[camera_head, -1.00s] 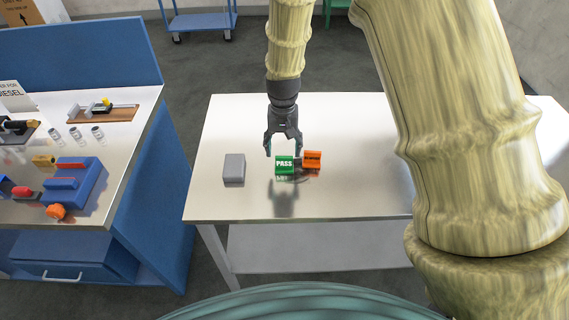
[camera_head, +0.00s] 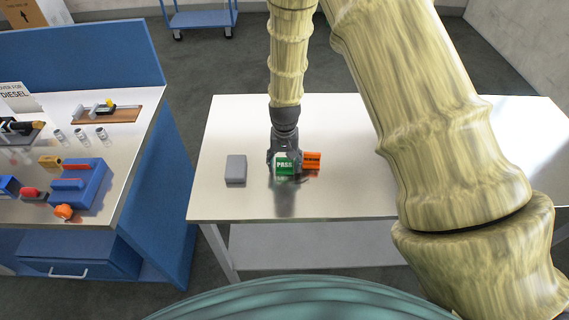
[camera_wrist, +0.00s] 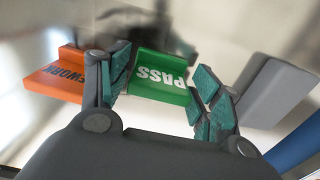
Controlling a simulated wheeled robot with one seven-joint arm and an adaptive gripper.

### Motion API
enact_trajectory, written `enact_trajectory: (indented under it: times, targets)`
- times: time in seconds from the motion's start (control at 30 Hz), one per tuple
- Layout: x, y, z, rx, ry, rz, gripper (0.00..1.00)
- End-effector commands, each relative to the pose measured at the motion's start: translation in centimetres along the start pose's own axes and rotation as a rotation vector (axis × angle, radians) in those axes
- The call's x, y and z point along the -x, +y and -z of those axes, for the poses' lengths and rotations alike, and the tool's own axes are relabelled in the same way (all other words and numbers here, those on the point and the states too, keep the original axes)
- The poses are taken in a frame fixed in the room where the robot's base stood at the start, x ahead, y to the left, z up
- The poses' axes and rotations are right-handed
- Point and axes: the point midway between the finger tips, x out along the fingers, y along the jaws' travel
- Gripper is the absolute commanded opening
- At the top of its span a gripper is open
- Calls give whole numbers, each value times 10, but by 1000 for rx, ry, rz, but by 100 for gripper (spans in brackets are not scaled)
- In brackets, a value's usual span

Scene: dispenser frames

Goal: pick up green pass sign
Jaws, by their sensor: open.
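In the wrist view the sign (camera_wrist: 160,75) lies between my two fingers, with a finger near each end. My gripper (camera_head: 284,168) is down at the sign and open. It also shows in the wrist view (camera_wrist: 160,95), with its teal pads apart. I cannot tell whether a pad touches the sign.
An orange rework sign (camera_head: 312,160) stands close to the right of the green sign; it also shows in the wrist view (camera_wrist: 58,78). A grey block (camera_head: 236,170) sits to the left. A blue workbench (camera_head: 150,150) stands further left. The table's right part is clear.

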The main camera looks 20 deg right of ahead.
Motion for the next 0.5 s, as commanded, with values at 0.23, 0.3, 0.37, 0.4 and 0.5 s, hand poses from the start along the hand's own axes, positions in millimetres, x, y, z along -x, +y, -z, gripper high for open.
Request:
enact_trajectory:
  times: [0.23, 0.3, 0.37, 0.4, 0.5]
  targets:
    - [-5, 0, 0, -1, 0, 0, 64]
    - [-5, 0, 0, -1, 0, 1, 64]
    - [-5, 0, 0, -1, 0, 1, 64]
    - [-5, 0, 0, -1, 0, 1, 57]
    - [-5, 0, 0, -1, 0, 1, 39]
